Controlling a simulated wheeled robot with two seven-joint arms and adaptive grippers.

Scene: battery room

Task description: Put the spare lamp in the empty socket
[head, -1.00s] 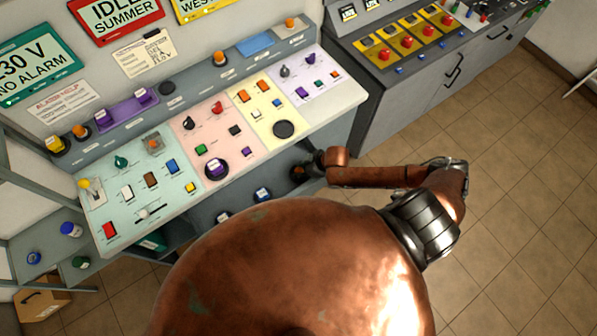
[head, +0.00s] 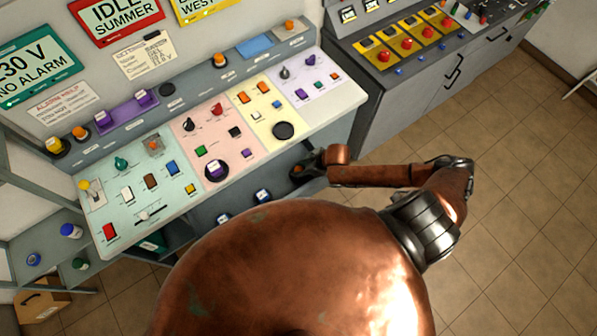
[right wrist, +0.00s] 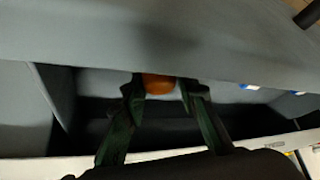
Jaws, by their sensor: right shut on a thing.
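The spare lamp (right wrist: 158,84) has a rounded orange top and sits between the fingertips of my right gripper (right wrist: 163,90) in the right wrist view. The right gripper is shut on it. In the head view this gripper (head: 306,168) is at the front of the console, below the sloped panel's edge, with the orange lamp (head: 297,170) at its tip. The lamp's lower part is hidden. A dark round opening without a lamp (head: 167,89), which looks like the empty socket, is on the console's raised back ledge, right of the purple plate. My left gripper is not in view.
The sloped panel (head: 330,101) carries several knobs and buttons. An open shelf (head: 232,205) below it holds blue-and-white items (head: 263,194). Orange lamps (head: 219,60) stand along the ledge. A grey cabinet (head: 425,100) stands to the right, with clear tiled floor before it.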

